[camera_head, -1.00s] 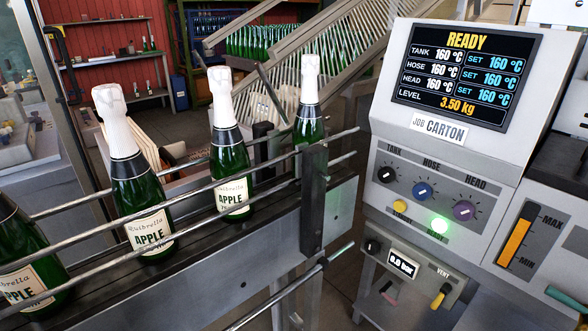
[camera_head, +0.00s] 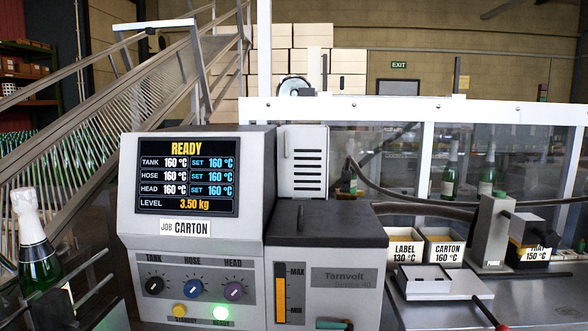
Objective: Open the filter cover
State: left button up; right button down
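No part labelled as a filter cover can be read. The hot-melt machine (camera_head: 185,247) stands in the centre, with a dark flat lid (camera_head: 330,221) on its right section. A white slotted panel (camera_head: 302,162) with a small vertical handle rises behind that lid and looks closed. A teal lever (camera_head: 333,324) with a red part beside it is cut off at the bottom edge; I cannot tell what it belongs to. Neither of my grippers is in view.
The screen (camera_head: 187,175) reads READY, 160 °C and 3.50 kg. A bottle (camera_head: 37,258) stands on the conveyor at left. LABEL (camera_head: 406,253) and CARTON (camera_head: 443,250) bins and a grey tray (camera_head: 440,284) sit on the right bench. A glazed guard (camera_head: 425,160) stands behind.

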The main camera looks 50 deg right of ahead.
aim_at(303, 151)
jog(key=z, duration=1.5)
